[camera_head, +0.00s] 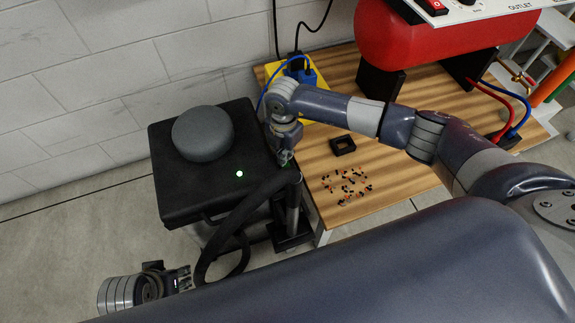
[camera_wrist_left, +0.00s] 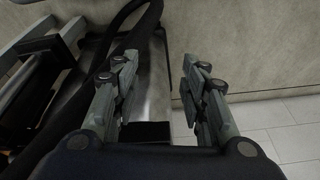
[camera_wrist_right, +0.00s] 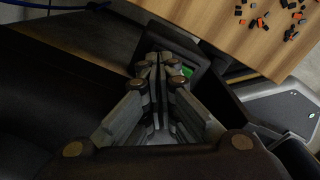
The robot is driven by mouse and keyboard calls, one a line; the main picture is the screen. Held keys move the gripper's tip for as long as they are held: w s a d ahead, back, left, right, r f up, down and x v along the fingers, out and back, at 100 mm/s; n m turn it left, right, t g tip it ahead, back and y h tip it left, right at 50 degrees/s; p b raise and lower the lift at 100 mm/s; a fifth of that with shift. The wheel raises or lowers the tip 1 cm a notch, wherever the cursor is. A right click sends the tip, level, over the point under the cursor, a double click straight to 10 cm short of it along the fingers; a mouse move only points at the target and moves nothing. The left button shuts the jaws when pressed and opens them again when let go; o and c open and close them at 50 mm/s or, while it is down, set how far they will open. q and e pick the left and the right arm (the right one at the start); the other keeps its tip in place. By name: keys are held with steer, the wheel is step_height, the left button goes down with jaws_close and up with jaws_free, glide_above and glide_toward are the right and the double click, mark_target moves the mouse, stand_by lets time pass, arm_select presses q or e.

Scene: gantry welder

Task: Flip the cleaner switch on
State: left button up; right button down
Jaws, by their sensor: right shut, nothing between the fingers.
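The cleaner (camera_head: 185,193) is a dark box with a round grey cap (camera_head: 203,134) and a black hose, standing left of the wooden table. A small green light (camera_head: 239,174) glows on its lid. My right gripper (camera_head: 285,158) is at the cleaner's right edge, pointing down. In the right wrist view its fingers (camera_wrist_right: 160,65) are shut with nothing between them. A green patch (camera_wrist_right: 187,71) in a dark housing shows just beyond the fingertips; it may be the switch, partly hidden. My left gripper (camera_head: 184,278) is low in front of the cleaner, open and empty, with fingers apart (camera_wrist_left: 160,85) in the left wrist view.
The wooden table (camera_head: 400,190) holds a red tank (camera_head: 430,35), a small black square frame (camera_head: 342,145) and several scattered small parts (camera_head: 347,186). A yellow-and-blue plug unit (camera_head: 300,75) stands at its back left. The black hose (camera_head: 232,225) loops between my grippers.

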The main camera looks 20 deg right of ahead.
steer(key=shift+r+p, duration=0.6)
steer(key=shift+r, duration=0.15)
steer(key=shift+r+p, duration=0.55)
steer(key=shift+r, duration=0.1)
steer(key=shift+r+p, duration=0.7)
steer(key=shift+r, duration=0.05)
arm_select(q)
step_height(320, 180, down, 16)
steer(key=s, duration=0.3)
steer(key=shift+r+g+p, duration=0.2)
steer(key=shift+g+p, duration=0.2)
arm_select(e)
steer(key=shift+r, duration=0.45)
